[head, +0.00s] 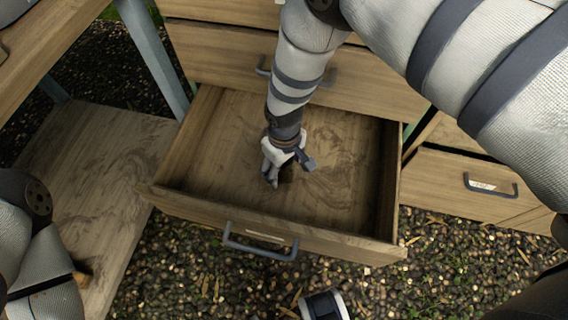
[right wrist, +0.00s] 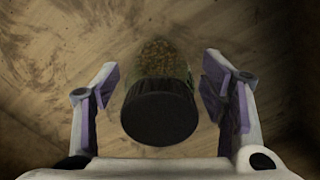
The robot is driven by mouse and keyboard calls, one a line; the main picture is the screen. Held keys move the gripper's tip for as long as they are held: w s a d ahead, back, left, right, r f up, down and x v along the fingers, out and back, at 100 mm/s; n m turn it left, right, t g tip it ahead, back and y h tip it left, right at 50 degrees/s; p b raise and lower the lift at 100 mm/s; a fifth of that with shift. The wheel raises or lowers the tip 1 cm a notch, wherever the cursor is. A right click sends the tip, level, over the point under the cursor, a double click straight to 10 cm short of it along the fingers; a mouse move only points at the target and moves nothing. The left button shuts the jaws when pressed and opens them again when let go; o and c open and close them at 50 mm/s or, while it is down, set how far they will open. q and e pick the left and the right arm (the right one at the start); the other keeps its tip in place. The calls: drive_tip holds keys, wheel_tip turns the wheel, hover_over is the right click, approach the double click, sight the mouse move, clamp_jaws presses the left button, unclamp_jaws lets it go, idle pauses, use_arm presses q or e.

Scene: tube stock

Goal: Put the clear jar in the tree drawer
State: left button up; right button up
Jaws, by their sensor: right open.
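The clear jar (right wrist: 158,100) shows in the right wrist view with a dark round lid and brownish grainy contents. It is between the two spread fingers of my right gripper (right wrist: 160,78), with gaps on both sides, over the wooden drawer floor. In the head view my right gripper (head: 288,172) is open and reaches down inside the pulled-out drawer (head: 190,205); the jar is mostly hidden under it there. The drawer has a grey handle and a front label too small to read. My left gripper is not in view; only part of the left arm shows.
Closed drawers (head: 370,85) stand behind the open one. Another closed drawer (head: 450,185) is at the right. A wooden shelf (head: 90,190) lies at the left. The ground (head: 430,270) is gravel. Most of the open drawer's floor looks bare.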

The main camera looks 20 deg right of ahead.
drive_tip(key=shift+w+r, duration=0.1)
drive_tip(key=shift+r, duration=0.25)
wheel_tip(320, 180, up, 12)
drive_tip(key=p, duration=0.3)
drive_tip(key=shift+f, duration=0.15)
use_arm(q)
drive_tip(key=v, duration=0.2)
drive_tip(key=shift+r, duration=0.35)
